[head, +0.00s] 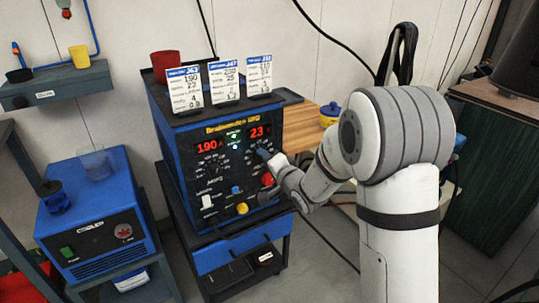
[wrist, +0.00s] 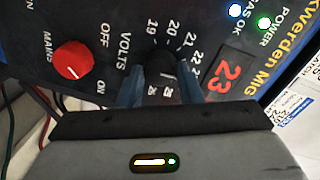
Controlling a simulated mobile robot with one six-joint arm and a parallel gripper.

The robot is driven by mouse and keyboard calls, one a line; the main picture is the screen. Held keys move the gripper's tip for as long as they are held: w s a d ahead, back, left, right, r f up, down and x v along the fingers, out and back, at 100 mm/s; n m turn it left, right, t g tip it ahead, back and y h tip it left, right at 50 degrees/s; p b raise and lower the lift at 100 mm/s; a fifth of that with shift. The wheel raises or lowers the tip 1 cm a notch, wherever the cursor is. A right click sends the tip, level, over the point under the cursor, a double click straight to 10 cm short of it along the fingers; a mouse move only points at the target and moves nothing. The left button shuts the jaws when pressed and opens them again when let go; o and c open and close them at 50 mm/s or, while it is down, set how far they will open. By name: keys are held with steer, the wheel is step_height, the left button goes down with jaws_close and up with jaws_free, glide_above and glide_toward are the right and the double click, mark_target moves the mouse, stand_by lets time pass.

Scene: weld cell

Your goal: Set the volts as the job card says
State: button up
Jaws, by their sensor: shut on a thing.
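The blue and black welder (head: 163,150) stands on a cart; its red displays read 190 A (head: 207,147) and 23 V (head: 259,132). In the wrist view the volts display (wrist: 231,76) also reads 23. My gripper (head: 268,158) is at the volts dial on the right of the panel. Dial marks 19 to 22 show. Three job cards (head: 187,89) (head: 227,80) (head: 260,75) stand on the welder; the left one reads 190 and 23.
A red mains switch (wrist: 73,60) sits beside the volts dial. A red cup (head: 166,65) stands on top of the welder. A blue cooler (head: 92,215) is at the left.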

steer(key=shift+w+d+r+m+p, duration=0.15)
steer(key=shift+r+m+p, duration=0.15)
steer(key=shift+m, duration=0.2)
steer(key=o, duration=1)
steer(key=shift+f, duration=0.2)
steer(key=p+v, duration=0.1)
steer(key=v, duration=0.6)
steer(key=shift+s+d, duration=0.25)
steer(key=shift+s, duration=0.1)
